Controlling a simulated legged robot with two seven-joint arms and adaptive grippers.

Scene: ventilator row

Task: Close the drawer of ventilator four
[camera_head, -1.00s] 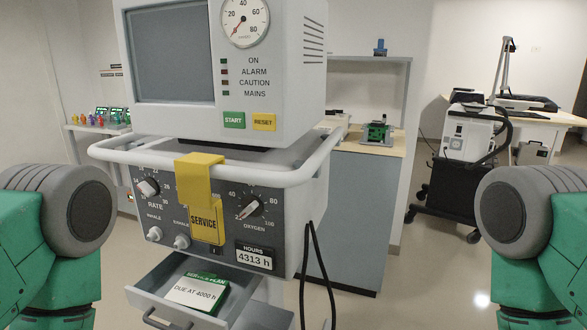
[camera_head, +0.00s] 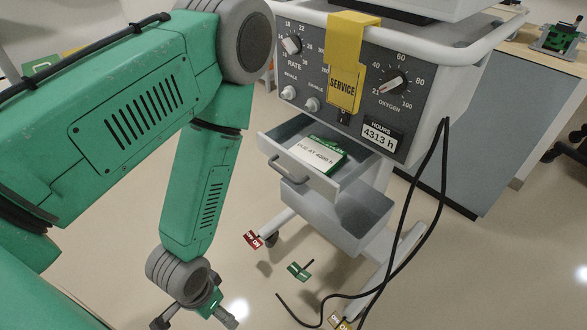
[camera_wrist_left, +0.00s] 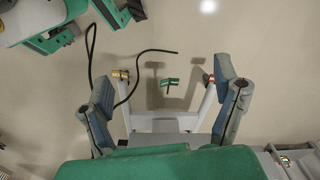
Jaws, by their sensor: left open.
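The ventilator (camera_head: 362,75) stands right of centre in the head view, with a yellow SERVICE tag hanging on its front. Its grey drawer (camera_head: 293,170) is pulled out below the dial panel. A green and white card (camera_head: 318,155), reading "DUE AT 4000 h", lies in it. No ventilator number shows. My left gripper (camera_head: 195,316) is low at the bottom of the head view, left of and below the drawer, apart from it. In the left wrist view its fingers (camera_wrist_left: 166,100) are spread wide with nothing between them. My right gripper is out of view.
A grey open bin (camera_head: 345,212) sits under the drawer. Near the floor are the wheeled base, a red tag (camera_head: 253,240), a green pedal-like piece (camera_head: 300,270) and a trailing black cable (camera_head: 425,200). A blue-grey cabinet (camera_head: 490,130) stands right. Floor left of the base is clear.

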